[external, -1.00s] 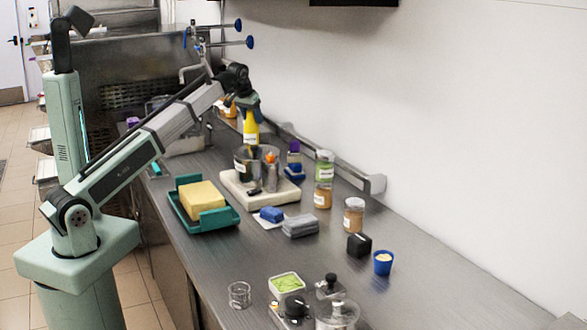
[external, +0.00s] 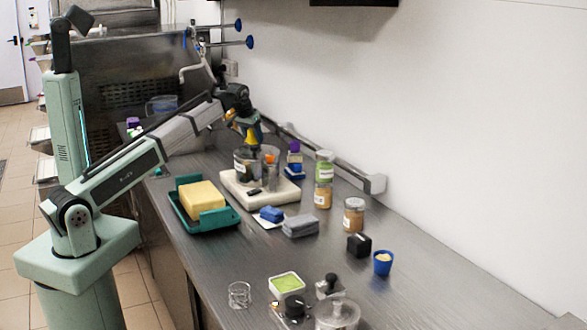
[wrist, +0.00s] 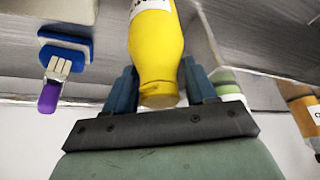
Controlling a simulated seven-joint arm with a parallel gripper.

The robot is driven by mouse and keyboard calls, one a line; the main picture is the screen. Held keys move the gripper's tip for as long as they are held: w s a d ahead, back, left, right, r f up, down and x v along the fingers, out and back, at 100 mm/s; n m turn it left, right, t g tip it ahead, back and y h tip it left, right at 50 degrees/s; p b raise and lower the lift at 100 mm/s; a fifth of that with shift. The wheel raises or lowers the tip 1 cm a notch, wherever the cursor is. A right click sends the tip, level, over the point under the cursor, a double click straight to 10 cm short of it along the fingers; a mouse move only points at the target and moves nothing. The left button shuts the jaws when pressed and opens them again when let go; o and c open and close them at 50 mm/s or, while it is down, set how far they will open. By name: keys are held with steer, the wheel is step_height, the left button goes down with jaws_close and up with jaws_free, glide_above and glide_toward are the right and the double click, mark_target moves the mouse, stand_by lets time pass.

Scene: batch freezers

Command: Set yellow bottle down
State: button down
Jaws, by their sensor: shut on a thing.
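The yellow bottle (wrist: 155,45) is held between the blue fingers of my gripper (wrist: 160,88) in the wrist view. In the external view the bottle (external: 251,138) shows only partly under my gripper (external: 246,122), above the back of the white board (external: 276,198). Its lower end is hidden behind a dark-looking container (external: 241,165) on that board. I cannot tell whether the bottle touches a surface.
Close by are an orange-topped item (external: 270,158) and a purple-topped item on a blue base (external: 294,160). A green tray (external: 222,224) holds a yellow block (external: 203,198). Stacked jars (external: 323,180) stand to the right.

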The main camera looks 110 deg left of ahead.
steer(key=shift+c, duration=1.7)
jaws_free()
steer(key=v, duration=1.2)
steer(key=shift+r, duration=0.1)
